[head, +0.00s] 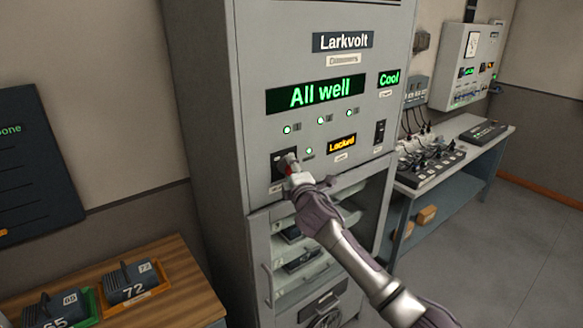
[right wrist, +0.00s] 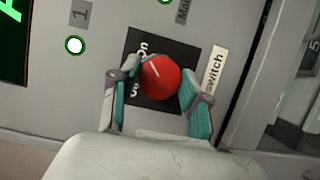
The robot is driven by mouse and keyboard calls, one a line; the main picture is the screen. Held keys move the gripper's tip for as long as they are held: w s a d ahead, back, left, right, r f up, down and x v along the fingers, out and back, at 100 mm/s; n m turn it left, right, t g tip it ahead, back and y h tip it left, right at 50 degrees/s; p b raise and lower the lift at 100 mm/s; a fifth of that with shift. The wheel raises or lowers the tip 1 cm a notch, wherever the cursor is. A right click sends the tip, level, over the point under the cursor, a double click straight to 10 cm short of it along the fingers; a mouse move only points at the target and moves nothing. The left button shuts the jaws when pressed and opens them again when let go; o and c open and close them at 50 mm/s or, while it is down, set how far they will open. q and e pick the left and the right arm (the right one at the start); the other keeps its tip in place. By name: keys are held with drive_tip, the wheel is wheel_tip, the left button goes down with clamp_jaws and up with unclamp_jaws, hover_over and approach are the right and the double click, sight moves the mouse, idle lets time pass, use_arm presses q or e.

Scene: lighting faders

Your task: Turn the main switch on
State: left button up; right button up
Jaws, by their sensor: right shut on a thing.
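The main switch is a red round knob (right wrist: 163,80) on a black plate (right wrist: 188,46) in the right wrist view. A white line on it points up-left, toward lettering that looks like "On"; a second marking lower on the plate is partly hidden. A label ending in "switch" (right wrist: 214,70) is beside the plate. My right gripper (right wrist: 160,76) is shut on the knob, one finger on each side. In the head view my right gripper (head: 291,168) is at the black plate (head: 279,163) on the cabinet front, with little red showing. My left gripper is not in view.
The grey Larkvolt cabinet (head: 213,110) shows "All well" (head: 319,93), "Cool" (head: 389,79) and "Locked" (head: 341,143), with several green lamps lit. A wooden table (head: 180,285) with numbered units stands left, a workbench (head: 470,130) right.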

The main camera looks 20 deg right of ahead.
idle(0.4)
drive_tip(key=o, duration=1.2)
drive_tip(key=shift+c, duration=0.2)
drive_tip(key=s, duration=1.2)
drive_tip(key=shift+a, duration=0.2)
drive_tip(key=shift+f, duration=0.1)
